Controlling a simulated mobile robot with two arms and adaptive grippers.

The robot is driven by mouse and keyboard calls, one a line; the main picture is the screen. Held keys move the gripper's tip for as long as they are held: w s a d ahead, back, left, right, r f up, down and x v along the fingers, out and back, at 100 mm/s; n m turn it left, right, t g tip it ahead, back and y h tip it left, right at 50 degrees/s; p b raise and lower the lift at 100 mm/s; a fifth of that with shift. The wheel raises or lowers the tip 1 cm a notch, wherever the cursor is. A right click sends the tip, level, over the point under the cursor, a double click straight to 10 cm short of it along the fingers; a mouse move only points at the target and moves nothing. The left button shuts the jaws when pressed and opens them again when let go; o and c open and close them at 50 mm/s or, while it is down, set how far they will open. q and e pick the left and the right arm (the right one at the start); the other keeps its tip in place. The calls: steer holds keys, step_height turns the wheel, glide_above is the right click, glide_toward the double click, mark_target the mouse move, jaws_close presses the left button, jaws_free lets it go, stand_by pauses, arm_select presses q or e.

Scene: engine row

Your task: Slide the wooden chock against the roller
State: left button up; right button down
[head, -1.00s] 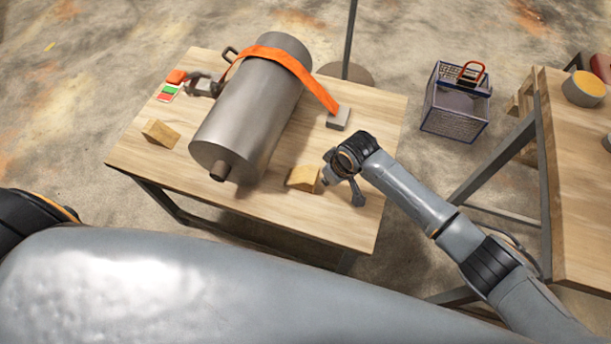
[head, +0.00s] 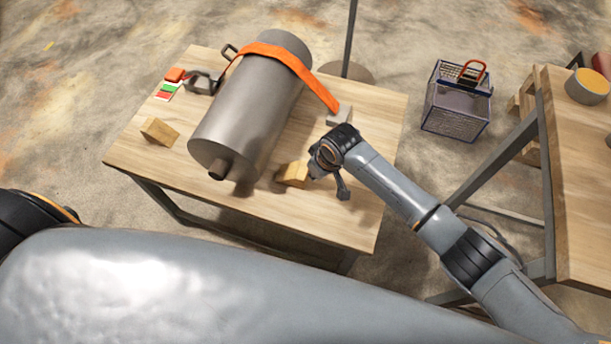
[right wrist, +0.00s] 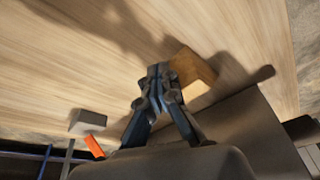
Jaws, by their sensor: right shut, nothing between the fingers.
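The roller (head: 250,110) is a big grey cylinder lying on the wooden table, with a stub shaft at its near end. The wooden chock (head: 293,174) sits on the tabletop to the right of the roller's near end. It also shows in the right wrist view (right wrist: 204,72), close to the grey roller (right wrist: 245,125); I cannot tell whether they touch. My right gripper (head: 314,173) is shut and empty, right beside the chock's outer side. Its closed fingertips (right wrist: 160,72) are at or very near the chock. My left gripper is out of view.
A second wooden chock (head: 159,131) stands left of the roller. An orange strap (head: 290,62) crosses the roller to a grey block (head: 339,115). A dark metal fitting (head: 200,82) and coloured pieces (head: 170,86) lie at the far left. A blue crate (head: 456,105) stands on the floor.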

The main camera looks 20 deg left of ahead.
mark_target(295, 170)
steer(key=shift+a, duration=0.75)
steer(key=shift+d+r+p, duration=0.1)
steer(key=shift+d+p, duration=0.35)
steer(key=shift+d, duration=0.05)
steer(key=shift+s+p, duration=0.25)
steer(key=shift+p, duration=0.2)
steer(key=shift+a, duration=0.1)
steer(key=shift+a, duration=0.15)
steer(key=shift+a+b, duration=1.2)
steer(key=shift+a, duration=1.05)
